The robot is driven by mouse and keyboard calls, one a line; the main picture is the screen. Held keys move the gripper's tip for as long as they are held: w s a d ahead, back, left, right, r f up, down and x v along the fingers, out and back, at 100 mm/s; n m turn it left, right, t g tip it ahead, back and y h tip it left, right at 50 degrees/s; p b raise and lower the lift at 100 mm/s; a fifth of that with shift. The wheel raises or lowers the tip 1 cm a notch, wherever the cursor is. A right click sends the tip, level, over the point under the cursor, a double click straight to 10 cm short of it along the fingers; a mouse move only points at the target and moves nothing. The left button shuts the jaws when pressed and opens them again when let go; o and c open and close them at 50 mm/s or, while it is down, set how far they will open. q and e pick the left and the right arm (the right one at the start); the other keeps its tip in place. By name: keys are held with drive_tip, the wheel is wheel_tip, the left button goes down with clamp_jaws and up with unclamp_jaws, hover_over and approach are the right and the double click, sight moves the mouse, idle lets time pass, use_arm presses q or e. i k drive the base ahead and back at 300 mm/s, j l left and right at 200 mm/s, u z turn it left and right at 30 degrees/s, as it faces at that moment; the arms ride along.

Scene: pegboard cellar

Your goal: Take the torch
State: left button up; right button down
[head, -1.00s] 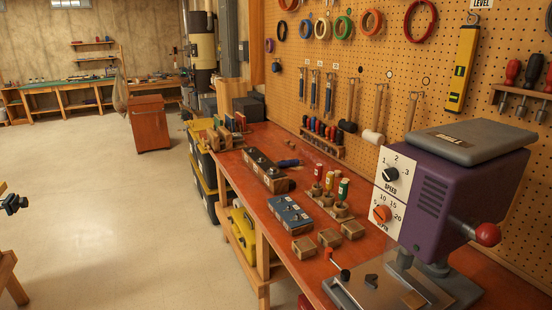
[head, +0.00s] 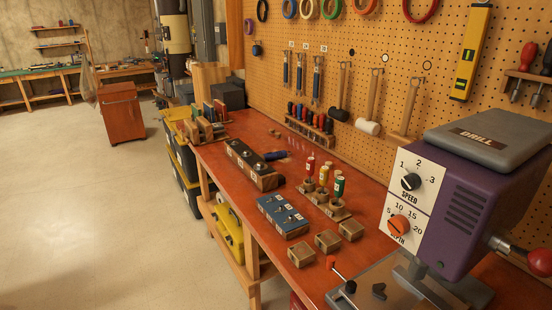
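A small dark-blue object that looks like the torch (head: 275,155) lies on the red-brown workbench (head: 240,130). It lies just behind a long dark block with knobs (head: 252,165), near the bench's middle. Its far end looks paler, but it is too small to make out detail. Neither of my grippers shows in the head view.
A purple drill press (head: 460,200) stands at the right front. Bottles in a wooden holder (head: 325,190), a blue box (head: 283,215) and wooden blocks (head: 327,240) sit nearer. The pegboard (head: 290,70) rises behind. Open floor (head: 90,220) lies left.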

sight(271, 156)
drive_tip(key=z, duration=0.4)
drive_tip(key=i+j+z, duration=0.1)
drive_tip(key=z, duration=0.35)
drive_tip(key=j+z, duration=0.2)
drive_tip(key=z, duration=0.2)
drive_tip(key=i+j+z, duration=0.1)
drive_tip(key=j+z, duration=0.3)
drive_tip(key=j, duration=0.45)
drive_tip(key=j+z, duration=0.35)
drive_tip(key=j, duration=0.5)
drive_tip(key=k+j+z, duration=0.2)
drive_tip(key=j+z, duration=0.2)
drive_tip(key=j, duration=0.4)
